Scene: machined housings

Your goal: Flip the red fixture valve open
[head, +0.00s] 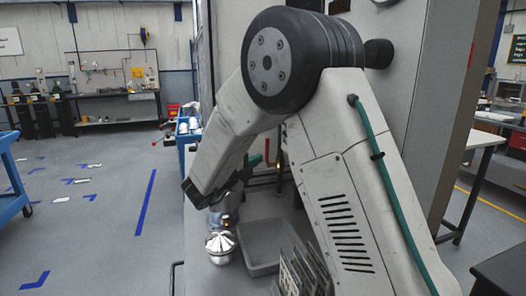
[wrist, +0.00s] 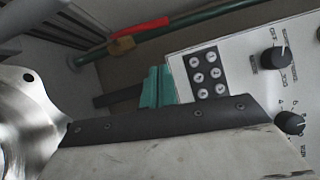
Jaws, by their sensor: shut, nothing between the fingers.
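The red valve lever (wrist: 138,28) shows at the top of the wrist view. It lies slanted, close to the line of a green pipe (wrist: 195,22), with its lower left end by the valve body. My gripper's teal fingers (wrist: 158,87) are together and empty, below the lever in the picture and apart from it. A dark bolted edge hides the fingers' base. In the head view my gripper (head: 252,162) is partly hidden behind my arm, and I cannot make out the lever clearly there.
A white panel (wrist: 228,62) with black knobs stands right of the fingers. A shiny metal housing (wrist: 25,125) is close at left; one also shows in the head view (head: 220,246). A grey tray (head: 252,265) and a rack of plates (head: 303,275) stand beside it.

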